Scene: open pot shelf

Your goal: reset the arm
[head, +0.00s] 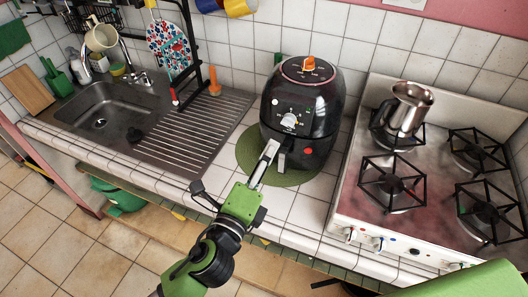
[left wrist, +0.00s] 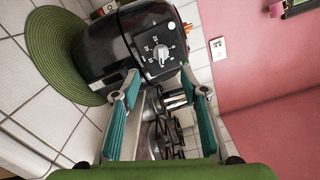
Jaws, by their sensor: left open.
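My left arm reaches in from the bottom of the head view, with the left gripper (head: 269,152) in front of the black air fryer (head: 302,108), close to its handle. In the left wrist view the left gripper (left wrist: 168,85) has its two teal-padded fingers spread apart, with nothing held between them. The air fryer (left wrist: 130,42) appears tilted behind the fingertips, its white dial facing the camera. I cannot tell whether a finger touches it. My right gripper does not show.
The air fryer stands on a round green mat (head: 258,166). A stove (head: 420,185) with a metal pot (head: 406,107) is to the right. A sink (head: 108,112) and a dish rack (head: 190,60) are to the left. Tiled counter (head: 305,212) lies clear in front.

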